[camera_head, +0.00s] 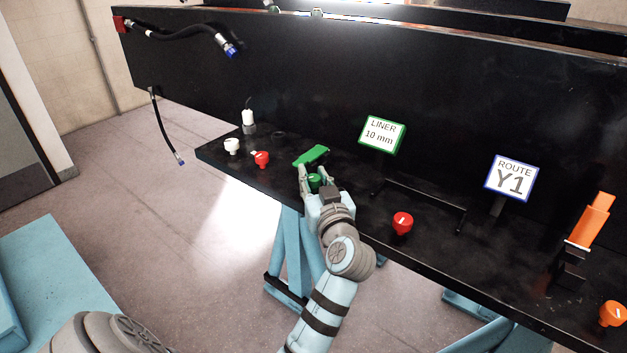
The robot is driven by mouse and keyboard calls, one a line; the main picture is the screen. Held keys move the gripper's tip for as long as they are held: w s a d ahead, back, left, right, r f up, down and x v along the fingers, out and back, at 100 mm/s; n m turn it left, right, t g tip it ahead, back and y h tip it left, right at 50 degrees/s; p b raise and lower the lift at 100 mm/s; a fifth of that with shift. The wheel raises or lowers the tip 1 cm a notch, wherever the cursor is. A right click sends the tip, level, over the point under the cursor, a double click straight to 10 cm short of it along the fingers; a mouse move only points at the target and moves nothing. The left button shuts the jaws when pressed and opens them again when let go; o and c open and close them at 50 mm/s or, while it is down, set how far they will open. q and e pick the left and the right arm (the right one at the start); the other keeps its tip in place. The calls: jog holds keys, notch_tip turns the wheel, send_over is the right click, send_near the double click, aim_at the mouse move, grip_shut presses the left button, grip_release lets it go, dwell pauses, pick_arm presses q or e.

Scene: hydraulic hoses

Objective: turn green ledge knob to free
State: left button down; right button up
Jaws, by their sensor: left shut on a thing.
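The green ledge knob (315,180) is on the black ledge, below a green plate-like piece (311,157). My left gripper (317,182) reaches it from the front, with its fingers on either side of the knob and shut on it. The gripper covers part of the knob, so its pointer mark cannot be read. My right gripper is not in view.
On the ledge (350,213) stand a white knob (232,146), red knobs (262,159) (403,222) and an orange knob (612,313). Signs read LINER 10 mm (382,135) and ROUTE Y1 (512,178). An orange handle (591,220) rises at right. Hoses (187,33) hang at left.

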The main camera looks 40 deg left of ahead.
aim_at(314, 177)
pick_arm(q)
jog(key=c, duration=1.3)
grip_release()
jog(key=shift+a, duration=0.1)
notch_tip(314, 177, up, 10)
